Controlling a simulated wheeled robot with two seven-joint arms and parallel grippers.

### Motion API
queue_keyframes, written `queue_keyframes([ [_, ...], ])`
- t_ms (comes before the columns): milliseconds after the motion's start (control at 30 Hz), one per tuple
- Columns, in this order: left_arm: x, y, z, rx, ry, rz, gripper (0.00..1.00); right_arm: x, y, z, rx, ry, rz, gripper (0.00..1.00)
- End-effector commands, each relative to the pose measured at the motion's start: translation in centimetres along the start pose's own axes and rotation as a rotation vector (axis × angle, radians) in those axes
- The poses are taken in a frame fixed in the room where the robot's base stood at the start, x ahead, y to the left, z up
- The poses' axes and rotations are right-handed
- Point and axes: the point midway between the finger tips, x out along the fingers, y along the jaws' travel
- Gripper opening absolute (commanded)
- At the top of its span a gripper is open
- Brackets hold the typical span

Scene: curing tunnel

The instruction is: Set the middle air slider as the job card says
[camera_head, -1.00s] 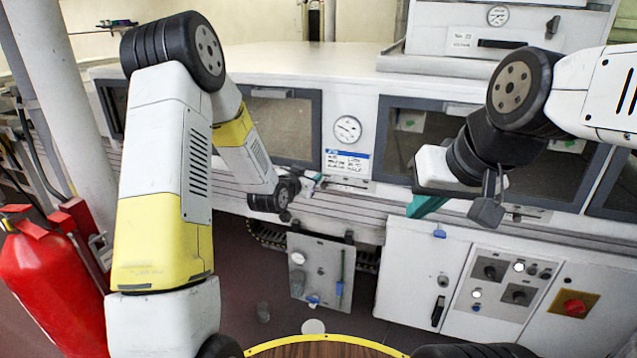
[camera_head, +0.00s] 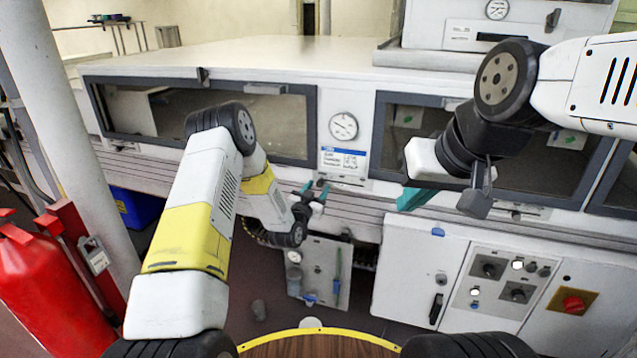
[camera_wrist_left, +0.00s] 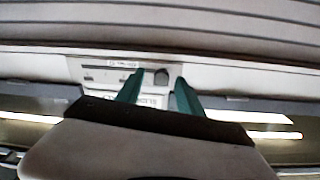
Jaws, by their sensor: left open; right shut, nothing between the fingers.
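The job card (camera_head: 344,160), white with a blue header, is on the tunnel front below a round gauge; its text is too small to read. Under it is the middle air slider's plate (camera_head: 352,182). In the left wrist view the plate (camera_wrist_left: 98,75) shows a slot and a dark knob (camera_wrist_left: 161,77). My left gripper (camera_head: 316,192) is open, in front of the plate's left side. In the wrist view its teal fingers (camera_wrist_left: 158,92) stand either side of the knob; contact cannot be told. My right gripper (camera_head: 412,199) is shut and empty, right of the card.
Dark-framed windows (camera_head: 240,118) flank the card. Another slider plate (camera_head: 515,212) is under the right window. Below are a control cabinet (camera_head: 505,285) with a red button (camera_head: 573,302) and a hanging grey panel (camera_head: 318,268). A fire extinguisher (camera_head: 45,290) stands at left.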

Motion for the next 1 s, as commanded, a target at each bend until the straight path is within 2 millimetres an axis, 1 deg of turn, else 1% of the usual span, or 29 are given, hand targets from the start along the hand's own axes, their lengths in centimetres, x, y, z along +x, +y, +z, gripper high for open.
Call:
queue_keyframes([
  [33, 0.46, 0.01, 0.01, 0.0, 0.0, 0.0, 0.44, 0.0, 0.0, 0.0, 0.0, 0.0, 0.0, 0.0],
  [133, 0.98, -0.03, -0.04, -0.001, 0.0, -0.001, 0.44, 0.0, 0.0, 0.0, 0.0, 0.0, 0.0, 0.0],
  [367, 1.09, -0.01, -0.02, -0.001, -0.001, 0.0, 0.44, 0.0, 0.0, 0.0, 0.0, 0.0, 0.0, 0.0],
  [400, 1.09, -0.01, -0.02, -0.001, -0.001, 0.0, 0.42, 0.0, 0.0, 0.0, 0.0, 0.0, 0.0, 0.0],
  [467, 1.08, -0.01, -0.03, -0.001, -0.001, 0.0, 0.3, 0.0, 0.0, 0.0, 0.0, 0.0, 0.0, 0.0],
  [600, 1.08, -0.01, -0.03, -0.001, -0.001, 0.0, 0.03, 0.0, 0.0, 0.0, 0.0, 0.0, 0.0, 0.0],
  [633, 1.07, -0.01, -0.03, -0.001, -0.001, 0.0, 0.0, 0.0, 0.0, 0.0, 0.0, 0.0, 0.0, 0.0],
  [1000, 1.06, -0.03, -0.03, -0.001, -0.001, 0.0, 0.0, 0.0, 0.0, 0.0, 0.0, 0.0, 0.0, 0.0],
])
